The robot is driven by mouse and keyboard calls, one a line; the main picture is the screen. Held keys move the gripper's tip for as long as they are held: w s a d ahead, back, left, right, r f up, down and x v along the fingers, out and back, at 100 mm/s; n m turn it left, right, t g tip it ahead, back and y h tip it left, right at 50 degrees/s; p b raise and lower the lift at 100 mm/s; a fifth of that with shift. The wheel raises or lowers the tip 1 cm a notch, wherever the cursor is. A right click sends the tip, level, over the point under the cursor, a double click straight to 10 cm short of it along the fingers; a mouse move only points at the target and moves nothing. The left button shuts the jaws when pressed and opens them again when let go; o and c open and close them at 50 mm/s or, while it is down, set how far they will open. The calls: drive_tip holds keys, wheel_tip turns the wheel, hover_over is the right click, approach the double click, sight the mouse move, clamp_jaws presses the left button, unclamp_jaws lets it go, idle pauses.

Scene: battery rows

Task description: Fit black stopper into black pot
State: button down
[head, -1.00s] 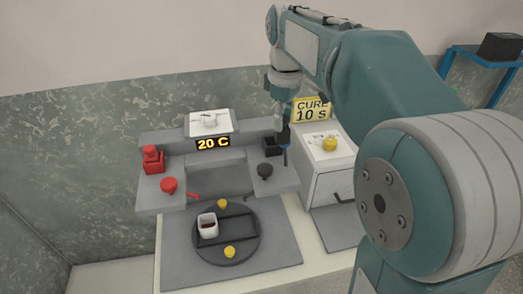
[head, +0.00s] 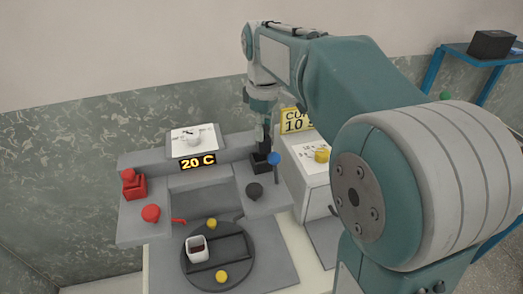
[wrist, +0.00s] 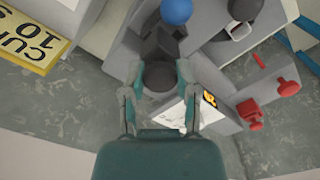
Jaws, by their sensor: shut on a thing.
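My gripper (head: 264,146) is shut on the black stopper, which shows as a dark round top (wrist: 160,75) between the fingertips in the wrist view. The black pot (head: 260,165) is a square dark block at the right end of the grey station. My gripper is directly above it in the head view. In the wrist view the pot (wrist: 166,44) lies just beyond the stopper, and the two overlap. The fingers hide the stopper in the head view, and I cannot tell whether it touches or enters the pot.
A blue ball (head: 274,158) stands close to the pot's right. The red pot (head: 133,187) and red knob (head: 150,213) are at left. A white cup (head: 197,248) stands on the round dark plate (head: 228,281).

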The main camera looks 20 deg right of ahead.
sight(261, 147)
wheel_tip(261, 147, down, 2)
drive_tip(key=shift+a, duration=0.1)
drive_tip(key=c, duration=1.4)
unclamp_jaws()
drive_tip(key=f, duration=0.1)
drive_tip(key=a+f, duration=0.1)
drive_tip(key=f, duration=0.1)
drive_tip(key=shift+s+f, duration=0.2)
drive_tip(key=shift+w+f, duration=0.1)
drive_tip(key=shift+f, duration=0.1)
drive_tip(key=shift+d, duration=0.2)
drive_tip(key=shift+c, duration=1.8)
unclamp_jaws()
drive_tip(key=shift+w+d+r, duration=0.1)
drive_tip(key=shift+d, duration=0.1)
drive_tip(key=shift+a+r, duration=0.1)
drive_tip(key=shift+a, duration=0.05)
